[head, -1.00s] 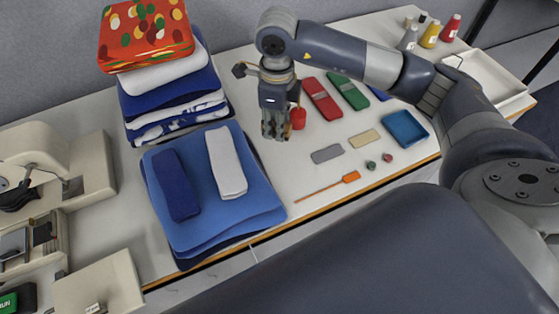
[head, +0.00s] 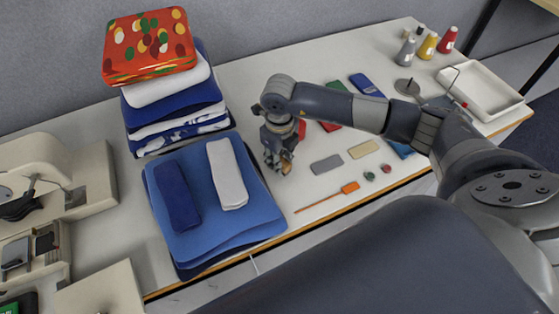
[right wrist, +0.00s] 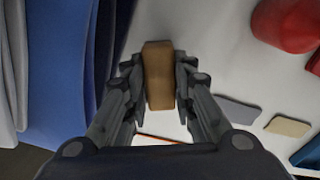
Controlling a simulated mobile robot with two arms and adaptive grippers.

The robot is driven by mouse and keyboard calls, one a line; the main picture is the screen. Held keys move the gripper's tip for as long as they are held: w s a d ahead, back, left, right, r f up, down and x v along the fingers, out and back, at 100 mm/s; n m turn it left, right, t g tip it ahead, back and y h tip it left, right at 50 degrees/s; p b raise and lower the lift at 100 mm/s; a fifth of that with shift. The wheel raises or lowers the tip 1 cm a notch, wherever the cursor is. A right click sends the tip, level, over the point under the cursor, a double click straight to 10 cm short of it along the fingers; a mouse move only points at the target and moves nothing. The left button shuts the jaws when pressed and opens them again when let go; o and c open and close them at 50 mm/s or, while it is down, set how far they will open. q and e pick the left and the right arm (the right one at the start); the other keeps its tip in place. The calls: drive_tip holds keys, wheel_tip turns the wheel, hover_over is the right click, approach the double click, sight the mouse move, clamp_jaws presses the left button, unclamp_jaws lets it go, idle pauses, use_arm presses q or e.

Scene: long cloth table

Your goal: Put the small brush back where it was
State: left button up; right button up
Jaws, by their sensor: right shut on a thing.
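The small brush (right wrist: 159,80) shows in the right wrist view as a brown, block-shaped piece; its bristles cannot be made out. My right gripper (right wrist: 160,68) is shut on it, one finger on each side. In the head view the right gripper (head: 279,163) points down just right of the blue cloth stack, and a small tan bit of the brush (head: 286,158) shows at the fingertips. I cannot tell whether the brush touches the table. My left gripper is not in view.
Folded blue cloths (head: 245,205) lie close on the left. A red object (head: 301,129) stands behind the gripper. A grey block (head: 326,164), a beige block (head: 363,149) and an orange-handled tool (head: 330,197) lie to the right, with bare white table between.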

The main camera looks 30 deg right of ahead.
drive_tip(key=shift+f, duration=0.95)
drive_tip(key=o, duration=0.9)
drive_tip(key=shift+o, duration=0.2)
drive_tip(key=shift+r, duration=0.25)
wheel_tip(320, 180, up, 10)
drive_tip(key=shift+r+b, duration=0.25)
drive_tip(key=shift+b, duration=0.65)
drive_tip(key=shift+r, duration=0.65)
